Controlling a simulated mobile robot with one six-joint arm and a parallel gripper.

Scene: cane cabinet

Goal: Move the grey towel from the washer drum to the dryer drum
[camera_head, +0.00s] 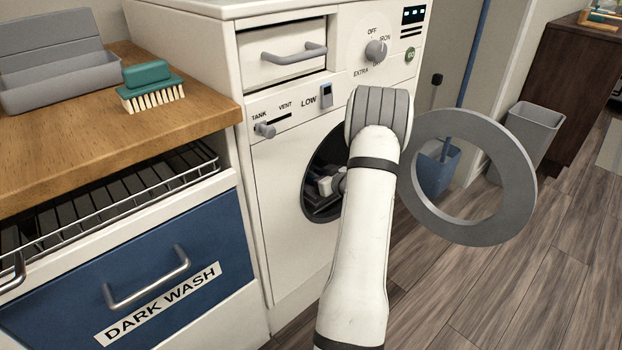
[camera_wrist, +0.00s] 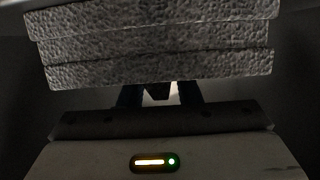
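The grey towel (camera_wrist: 150,45) shows in the wrist view as a thick folded stack of three layers across the top, close in front of my gripper (camera_wrist: 160,95). The dark fingers run up behind its lower edge, so their tips are hidden and I cannot tell whether they grip it. In the head view my arm reaches into the dark round drum opening (camera_head: 312,207) of a white machine (camera_head: 290,180) marked TANK, VENT, IRON and EXTRA, which looks like the dryer. My gripper (camera_head: 326,186) is partly seen inside. The towel cannot be made out there.
The ring-shaped door (camera_head: 515,190) stands open at the right. A wooden counter (camera_head: 200,105) with a teal brush (camera_head: 148,82) and grey tray (camera_head: 55,90) is at left, above a DARK WASH drawer (camera_head: 90,285). A grey bin (camera_head: 535,125) stands behind the door. Floor at right is clear.

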